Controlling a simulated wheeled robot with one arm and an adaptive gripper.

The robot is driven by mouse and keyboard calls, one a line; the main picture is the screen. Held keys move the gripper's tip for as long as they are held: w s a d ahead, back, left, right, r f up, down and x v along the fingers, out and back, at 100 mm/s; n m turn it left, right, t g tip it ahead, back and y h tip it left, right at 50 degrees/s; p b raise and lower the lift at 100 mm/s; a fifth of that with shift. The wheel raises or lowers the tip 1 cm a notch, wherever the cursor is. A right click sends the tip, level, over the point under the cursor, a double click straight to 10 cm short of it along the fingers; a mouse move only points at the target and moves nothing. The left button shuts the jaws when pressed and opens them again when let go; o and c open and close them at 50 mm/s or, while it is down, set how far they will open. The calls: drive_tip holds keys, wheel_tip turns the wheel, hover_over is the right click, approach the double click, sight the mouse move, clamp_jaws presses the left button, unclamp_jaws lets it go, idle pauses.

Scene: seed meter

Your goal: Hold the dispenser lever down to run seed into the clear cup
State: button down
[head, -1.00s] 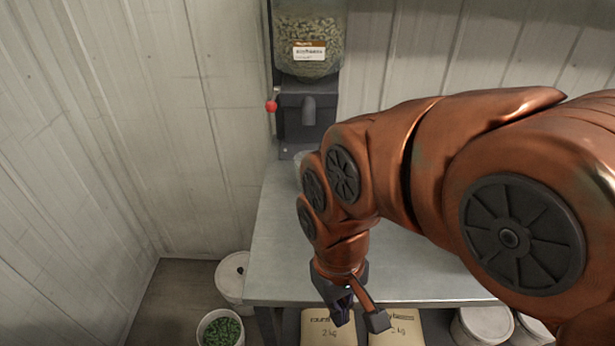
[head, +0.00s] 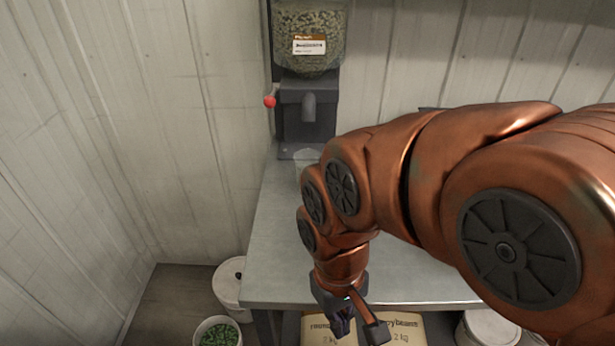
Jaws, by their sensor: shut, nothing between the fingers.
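The seed dispenser (head: 305,112) stands against the back wall, with a clear hopper (head: 308,58) of pale seed above a dark body and a downward spout. Its lever ends in a red knob (head: 269,101) on the left side of the body. The clear cup (head: 306,156) stands on the bench under the spout, its lower right part hidden behind my arm. I cannot tell whether it holds seed. My gripper (head: 358,334) points down at the bench's front edge, well in front of and below the lever and cup. It is shut and empty, touching neither.
The grey metal bench (head: 410,270) is bare on its visible top. Seed bags (head: 402,322) stand below its front edge. A white lidded bucket (head: 228,283) and a bucket of green pellets (head: 217,330) are on the floor at left. My arm covers much of the right side.

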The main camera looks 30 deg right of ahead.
drive_tip(key=shift+f+b, duration=0.45)
drive_tip(key=shift+f, duration=0.15)
drive_tip(key=shift+r, duration=0.1)
idle(2.3)
wheel_tip(320, 180, up, 9)
drive_tip(key=p, duration=0.3)
idle(1.0)
